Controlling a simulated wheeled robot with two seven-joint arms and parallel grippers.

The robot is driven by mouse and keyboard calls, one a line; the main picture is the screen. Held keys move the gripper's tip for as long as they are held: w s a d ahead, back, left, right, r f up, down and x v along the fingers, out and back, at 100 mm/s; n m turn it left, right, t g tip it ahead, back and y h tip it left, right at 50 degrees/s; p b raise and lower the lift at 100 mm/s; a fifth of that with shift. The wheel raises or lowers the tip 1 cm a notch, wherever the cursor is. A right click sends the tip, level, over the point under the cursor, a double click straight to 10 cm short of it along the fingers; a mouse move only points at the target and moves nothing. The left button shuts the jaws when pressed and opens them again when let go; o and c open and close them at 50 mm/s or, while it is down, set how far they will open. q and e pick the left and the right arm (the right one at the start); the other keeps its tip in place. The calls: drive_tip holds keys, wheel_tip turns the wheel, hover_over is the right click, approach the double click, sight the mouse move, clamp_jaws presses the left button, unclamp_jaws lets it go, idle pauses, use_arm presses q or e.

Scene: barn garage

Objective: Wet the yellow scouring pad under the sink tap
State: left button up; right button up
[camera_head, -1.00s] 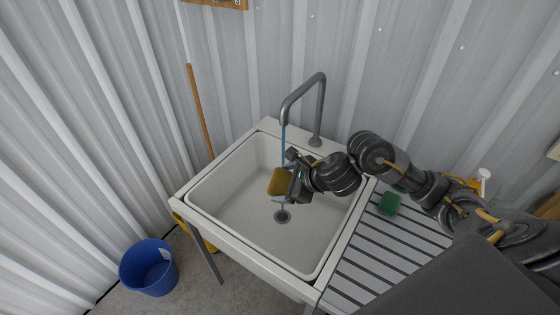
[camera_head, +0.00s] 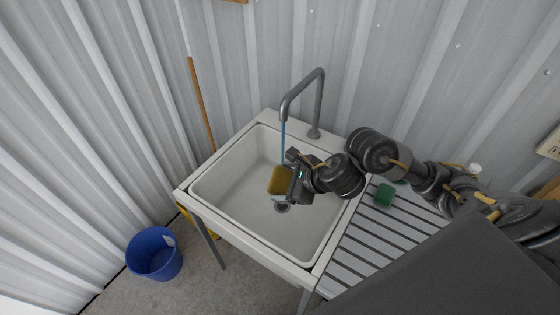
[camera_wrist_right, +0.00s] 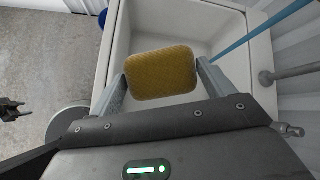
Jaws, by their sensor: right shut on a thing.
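The yellow scouring pad (camera_head: 280,180) is shut between the fingers of my right gripper (camera_head: 287,183), over the sink basin. In the right wrist view the pad (camera_wrist_right: 160,73) spans both fingers. The grey tap (camera_head: 303,93) curves over the basin, and a thin blue stream of water (camera_head: 283,140) falls from its spout. The stream (camera_wrist_right: 262,32) meets the right-hand finger beside the pad in the wrist view; I cannot tell whether it touches the pad. A small dark part at that view's left edge may be my left gripper (camera_wrist_right: 14,109); its jaws are unclear.
The white sink (camera_head: 235,235) has a drain below the pad. A green sponge (camera_head: 384,195) lies on the ribbed draining board (camera_head: 365,245) to the right. A blue bucket (camera_head: 154,254) stands on the floor at left. A corrugated wall closes the back.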

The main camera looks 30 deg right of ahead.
use_arm(q)
drive_tip(key=shift+c, duration=0.3)
drive_tip(key=shift+f, duration=0.2)
drive_tip(key=shift+c, duration=1.1)
use_arm(e)
drive_tip(key=shift+f, duration=0.1)
use_arm(q)
wheel_tip(320, 180, down, 6)
drive_tip(key=b, duration=0.6)
drive_tip(key=shift+r, duration=0.15)
clamp_jaws()
use_arm(e)
drive_tip(key=n+g+y, duration=0.1)
drive_tip(key=n, duration=0.1)
drive_tip(key=n+g+y, duration=0.1)
drive_tip(key=n, duration=0.1)
drive_tip(key=shift+f+y, duration=0.15)
drive_tip(key=shift+y, duration=0.15)
drive_tip(key=shift+s+r+n+g+y+b, duration=0.4)
drive_tip(key=shift+n+b, duration=0.2)
drive_tip(key=shift+n, duration=0.1)
drive_tip(key=shift+s+r, duration=0.15)
drive_tip(key=shift+r, duration=0.05)
use_arm(q)
drive_tip(key=shift+w+f, duration=0.1)
drive_tip(key=shift+f, duration=0.35)
use_arm(e)
drive_tip(key=shift+d, duration=0.1)
